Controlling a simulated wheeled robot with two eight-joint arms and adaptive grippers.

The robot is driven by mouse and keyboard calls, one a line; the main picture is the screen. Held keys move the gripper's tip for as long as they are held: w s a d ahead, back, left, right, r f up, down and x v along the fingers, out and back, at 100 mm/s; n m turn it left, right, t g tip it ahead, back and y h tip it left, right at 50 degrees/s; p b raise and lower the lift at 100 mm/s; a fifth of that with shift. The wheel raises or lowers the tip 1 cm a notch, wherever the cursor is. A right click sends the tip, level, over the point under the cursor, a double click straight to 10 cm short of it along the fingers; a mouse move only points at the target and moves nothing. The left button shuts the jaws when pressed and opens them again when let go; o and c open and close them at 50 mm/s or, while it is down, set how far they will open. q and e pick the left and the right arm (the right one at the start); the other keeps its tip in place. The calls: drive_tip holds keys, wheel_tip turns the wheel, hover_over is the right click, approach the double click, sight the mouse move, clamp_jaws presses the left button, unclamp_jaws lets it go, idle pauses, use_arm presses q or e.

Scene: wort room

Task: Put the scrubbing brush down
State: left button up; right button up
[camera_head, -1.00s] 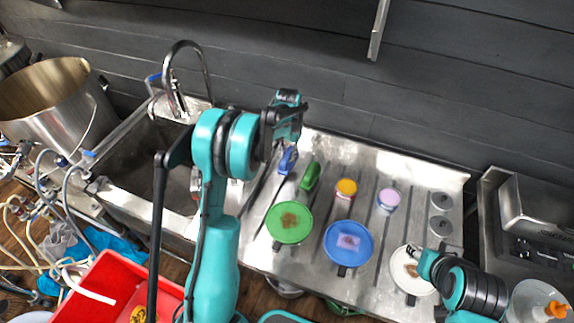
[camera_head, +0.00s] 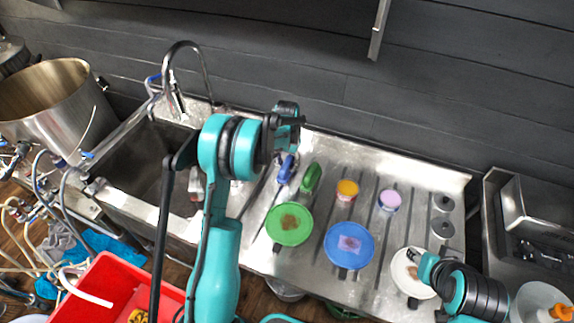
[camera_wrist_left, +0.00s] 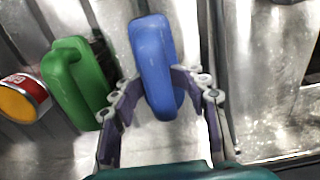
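The blue scrubbing brush (camera_head: 286,168) is over the left part of the ribbed steel drainboard, right of the sink. In the left wrist view the brush (camera_wrist_left: 153,60) lies between the two fingers of my left gripper (camera_wrist_left: 157,78), whose tips appear to touch its sides. In the head view the arm mostly hides these fingers. I cannot tell whether the brush touches the drainboard. A similar green brush (camera_head: 311,177) lies just right of it, also in the left wrist view (camera_wrist_left: 78,80). My right gripper (camera_head: 415,258) is by the white plate (camera_head: 408,283); its opening is unclear.
The sink (camera_head: 135,165) is left of the brushes. A green plate (camera_head: 289,236) and a blue plate (camera_head: 335,258), both soiled, are in front. A yellow-topped tin (camera_head: 347,190) and a lilac-topped tin (camera_head: 389,201) stand to the right. Drainboard between these things is bare.

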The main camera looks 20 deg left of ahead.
sight(287, 161)
use_arm(q)
drive_tip(key=shift+r, duration=0.5)
wheel_tip(287, 161, up, 10)
drive_tip(key=p, duration=0.2)
drive_tip(key=shift+p, duration=0.3)
drive_tip(key=s+d+r+t, duration=0.2)
drive_tip(key=s+d+r, duration=0.1)
drive_tip(key=s+r, duration=0.35)
drive_tip(key=s+d+r+t, duration=0.1)
drive_tip(key=s+d+r, duration=0.2)
drive_tip(key=s+r, duration=0.35)
drive_tip(key=s+d+f+t, duration=0.1)
drive_tip(key=s+t, duration=0.1)
drive_tip(key=s, duration=0.5)
drive_tip(key=s+d+f+t, duration=0.1)
drive_tip(key=s+d+t, duration=0.1)
drive_tip(key=s, duration=0.6)
